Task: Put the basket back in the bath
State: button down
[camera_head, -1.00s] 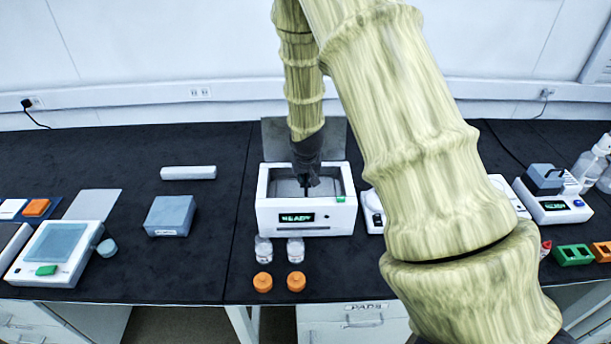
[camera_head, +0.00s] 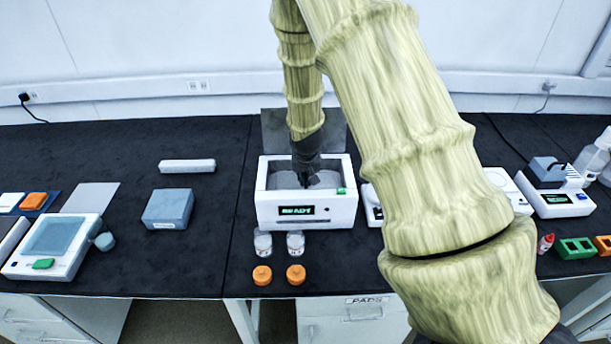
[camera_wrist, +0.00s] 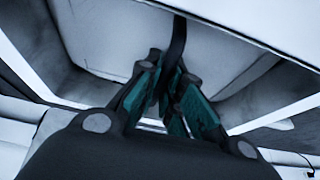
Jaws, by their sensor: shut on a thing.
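The bath is a white open-topped box (camera_head: 335,211) with a lit green READY display on its front, in the middle of the bench in the head view. My gripper (camera_head: 304,182) points down into its opening. In the wrist view my gripper (camera_wrist: 170,80) has its teal-padded fingers shut on a dark, thin, curved handle (camera_wrist: 179,36), which I take to be the basket's. A pale surface and the bath's inner walls show around the fingers. The basket's body is not clear in either view, so I cannot tell whether it rests on the bath's floor.
Two clear bottles (camera_head: 295,243) and two orange caps (camera_head: 296,274) stand just in front of the bath. A grey panel (camera_head: 273,128) stands behind it. A blue-grey box (camera_head: 168,209) lies to the left. My arm hides much of the bench to the right.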

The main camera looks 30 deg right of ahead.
jog(key=shift+f, duration=0.4)
jog(key=c, duration=1.5)
grip_release()
jog(key=shift+r, duration=0.1)
jog(key=v, duration=1.1)
jog(key=shift+s+a+r, duration=0.1)
jog(key=shift+s+r, duration=0.1)
jog(key=shift+r, duration=0.1)
